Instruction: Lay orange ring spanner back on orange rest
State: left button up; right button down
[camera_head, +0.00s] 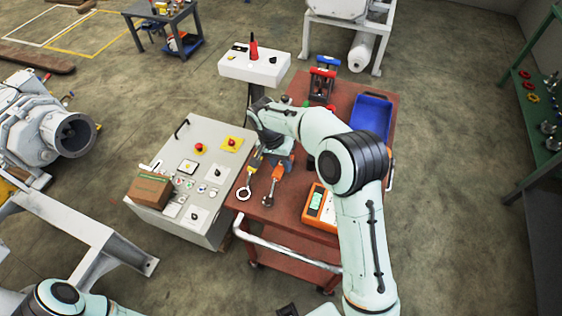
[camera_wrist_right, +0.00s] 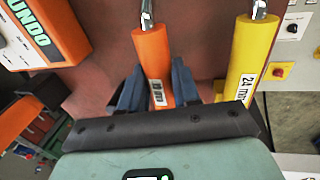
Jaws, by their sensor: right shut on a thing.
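The orange ring spanner (camera_head: 270,190) has an orange handle and a bare metal ring end. Its ring points toward the front of the red-brown cart top. In the right wrist view its orange handle (camera_wrist_right: 153,52) runs between the blue fingers of my right gripper (camera_wrist_right: 158,85), which is shut on it. In the head view my right gripper (camera_head: 280,163) is partly hidden by its own arm. I cannot tell whether the spanner touches the surface below. I cannot make out the orange rest. My left gripper is out of view; only part of its arm shows at bottom left.
A yellow spanner (camera_head: 244,188) labelled 24 mm lies close beside the orange one, also in the wrist view (camera_wrist_right: 245,62). An orange device (camera_head: 319,207) is to the right. A blue bin (camera_head: 371,117) stands behind. A control panel (camera_head: 186,205) adjoins the cart's left.

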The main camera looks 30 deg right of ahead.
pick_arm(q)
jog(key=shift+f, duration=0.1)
pick_arm(e)
jog(key=shift+f, duration=0.3)
dwell(0.3)
grip_release()
jog(key=shift+r, duration=0.25)
dwell(0.6)
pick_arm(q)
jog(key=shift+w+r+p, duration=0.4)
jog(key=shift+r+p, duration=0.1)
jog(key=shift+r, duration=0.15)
pick_arm(e)
jog(key=shift+v, duration=0.8)
jog(key=shift+s+r, duration=0.1)
jog(key=shift+r, duration=0.05)
